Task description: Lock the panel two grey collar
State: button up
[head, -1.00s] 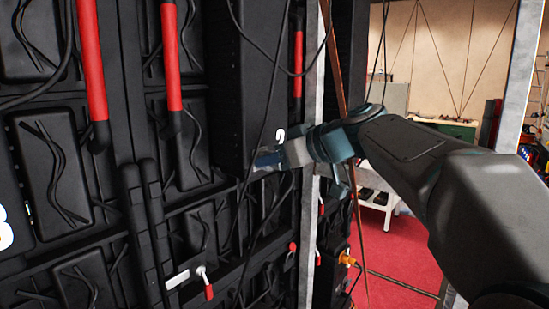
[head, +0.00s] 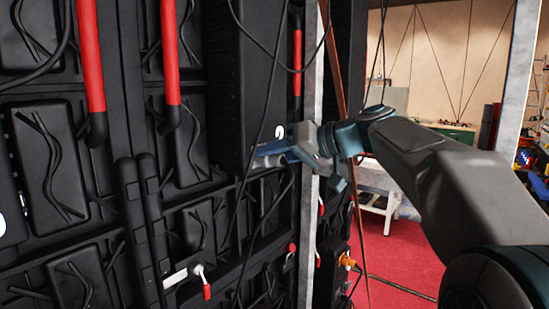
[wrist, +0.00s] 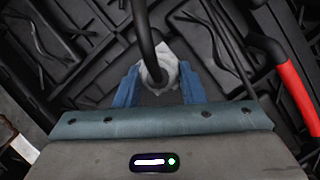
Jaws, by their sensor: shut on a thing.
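The grey collar (wrist: 158,72) shows in the wrist view as a light grey, rough-edged ring around a thick black cable (wrist: 146,28). My gripper (wrist: 157,88) is shut on it, with one blue finger on each side. In the head view my gripper (head: 262,155) reaches in from the right to the back of the black panel (head: 239,85), just below a white digit that is partly covered and looks like a 2. The collar is too small and covered to make out in the head view.
Red-and-black handles (head: 171,60) stand out from the panels at the left. A red-gripped lever (head: 203,281) sits low on the wall. Loose black cables hang close to my gripper. A grey metal post (head: 309,225) stands behind my wrist. Red floor (head: 395,255) is open at the right.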

jog(key=shift+d+m+y, duration=0.1)
jog(key=shift+m+y, duration=0.3)
jog(key=shift+m, duration=0.4)
jog(key=shift+g, duration=0.3)
jog(key=o, duration=1)
jog(key=shift+d, duration=0.1)
jog(key=b+v, duration=0.1)
jog(key=v, duration=1.2)
jog(key=shift+d+b, duration=0.3)
jog(key=shift+b, duration=0.05)
jog(key=shift+s, duration=0.1)
